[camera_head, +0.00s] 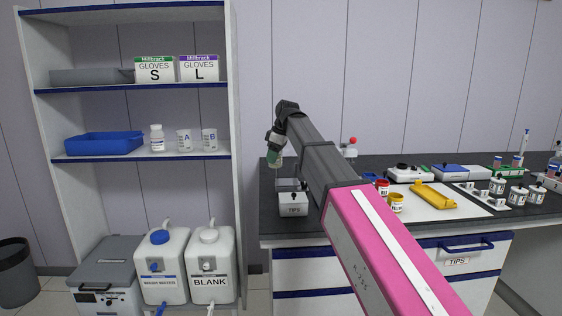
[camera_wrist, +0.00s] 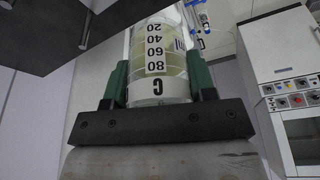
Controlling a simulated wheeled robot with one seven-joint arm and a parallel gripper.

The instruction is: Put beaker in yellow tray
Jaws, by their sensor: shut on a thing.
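My gripper (camera_head: 274,156) is raised at the left end of the dark bench, near the shelf unit. In the wrist view its green fingers (camera_wrist: 159,78) are shut on a clear graduated beaker (camera_wrist: 155,48) with a white band marked C. The beaker holds a pale content, and its far end is cut off at the top of that view. I cannot make out the beaker clearly in the head view. The yellow tray (camera_head: 434,196) lies on a white surface on the bench, well to the right of my gripper.
Red-lidded (camera_head: 382,187) and yellow (camera_head: 396,202) jars stand left of the yellow tray. A white device (camera_head: 408,173) is behind it, and several white canisters (camera_head: 497,186) stand to its right. Shelves (camera_head: 140,156) stand at left.

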